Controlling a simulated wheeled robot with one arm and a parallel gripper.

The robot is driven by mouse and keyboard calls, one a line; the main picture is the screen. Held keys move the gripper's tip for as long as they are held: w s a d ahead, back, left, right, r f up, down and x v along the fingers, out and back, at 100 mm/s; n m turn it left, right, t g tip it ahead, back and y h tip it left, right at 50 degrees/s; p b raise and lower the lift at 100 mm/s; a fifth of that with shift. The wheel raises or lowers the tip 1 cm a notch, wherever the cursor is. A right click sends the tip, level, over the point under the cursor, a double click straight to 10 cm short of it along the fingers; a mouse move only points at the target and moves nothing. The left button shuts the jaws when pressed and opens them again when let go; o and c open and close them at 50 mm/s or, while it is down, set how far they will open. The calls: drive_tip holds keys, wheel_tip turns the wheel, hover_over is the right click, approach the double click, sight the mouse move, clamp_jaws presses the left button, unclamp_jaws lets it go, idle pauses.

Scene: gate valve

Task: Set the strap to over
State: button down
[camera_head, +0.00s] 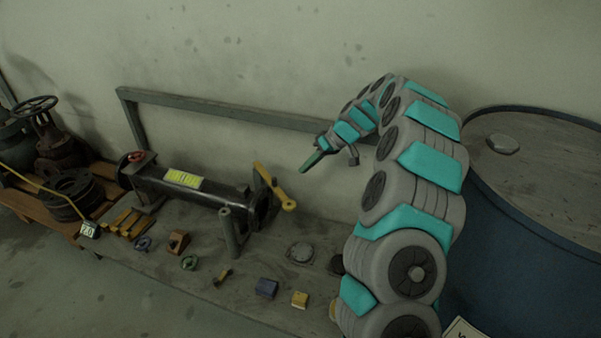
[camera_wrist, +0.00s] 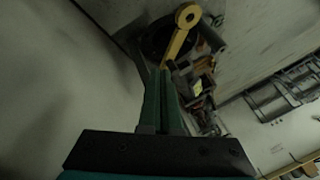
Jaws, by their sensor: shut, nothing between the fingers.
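The yellow strap (camera_head: 275,187) is a flat bar with a round eye at its lower right end. It sits tilted at the right end flange of the dark valve body (camera_head: 192,187). In the wrist view the strap (camera_wrist: 179,38) lies just beyond my fingertips, its eye farthest away. My gripper (camera_head: 307,167) is shut and empty, up and to the right of the strap, with a visible gap in the head view. In the wrist view my gripper (camera_wrist: 163,75) has its green fingers together. Its tips overlap the strap's near end in the picture; I cannot tell whether they touch.
A grey-green rail (camera_head: 230,110) runs behind the bench (camera_head: 190,285). An upright post (camera_head: 229,235) stands before the valve's right end. Several small parts, including a blue block (camera_head: 266,288), lie along the front. A large blue drum (camera_head: 520,245) stands right of my arm.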

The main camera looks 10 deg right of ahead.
drive_tip(key=x, duration=0.9)
